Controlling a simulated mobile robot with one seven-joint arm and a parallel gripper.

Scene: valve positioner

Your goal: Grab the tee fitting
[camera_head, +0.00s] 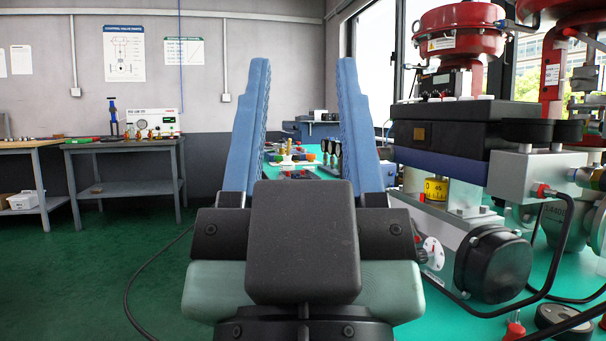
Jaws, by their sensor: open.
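My gripper (302,68) fills the middle of the view, its two blue fingers wide apart with nothing held between them. Beyond and between the fingers, small brass-coloured fittings (284,147) sit in a cluster of small parts on the far part of the green-topped bench. They are too small and too partly covered by my fingers to tell which one, if any, is the tee fitting.
A large valve actuator with a red top (458,35) and black-and-silver positioner parts (470,125) crowd the right side. A black round cover (493,266) and cables stand close to my gripper's right. A grey workbench (125,145) stands far left. The green floor (90,270) at left is mostly clear.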

